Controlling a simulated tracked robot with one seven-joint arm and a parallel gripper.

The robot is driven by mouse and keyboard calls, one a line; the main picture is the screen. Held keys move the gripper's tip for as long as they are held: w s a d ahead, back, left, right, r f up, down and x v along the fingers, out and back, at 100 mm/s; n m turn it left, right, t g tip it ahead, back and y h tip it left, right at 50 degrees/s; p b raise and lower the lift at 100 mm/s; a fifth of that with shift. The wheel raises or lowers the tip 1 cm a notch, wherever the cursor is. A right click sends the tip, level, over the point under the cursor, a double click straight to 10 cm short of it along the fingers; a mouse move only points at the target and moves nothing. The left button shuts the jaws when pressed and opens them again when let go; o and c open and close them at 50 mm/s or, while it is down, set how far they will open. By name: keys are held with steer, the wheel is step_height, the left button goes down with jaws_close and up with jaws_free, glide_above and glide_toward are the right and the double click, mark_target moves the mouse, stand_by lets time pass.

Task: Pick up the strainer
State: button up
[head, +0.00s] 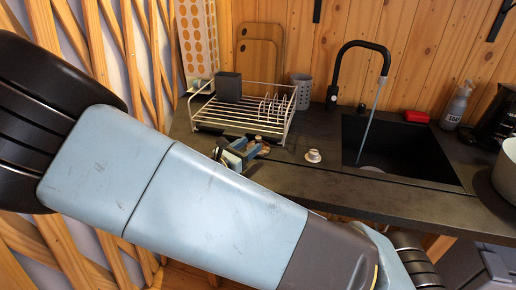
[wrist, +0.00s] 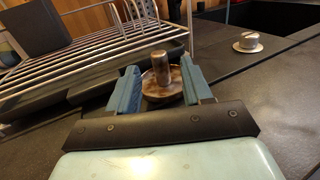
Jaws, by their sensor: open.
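A round, brownish metal piece with an upright cylindrical knob, apparently the strainer (wrist: 162,74), stands on the dark counter in the wrist view. My gripper (wrist: 159,66) is open, with one blue finger on each side of it. I cannot tell whether either finger touches it. In the head view my gripper (head: 240,151) is over the counter in front of the dish rack, and the strainer is mostly hidden there.
A small pale-knobbed piece (head: 313,156) sits to the right; it also shows in the wrist view (wrist: 248,43). A wire dish rack (head: 240,115) stands close behind my gripper. The black sink (head: 400,150) with its tap (head: 336,75) is further right.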

mark_target(256, 140)
steer(key=shift+x, duration=2.65)
steer(key=shift+r, duration=0.1)
jaws_close()
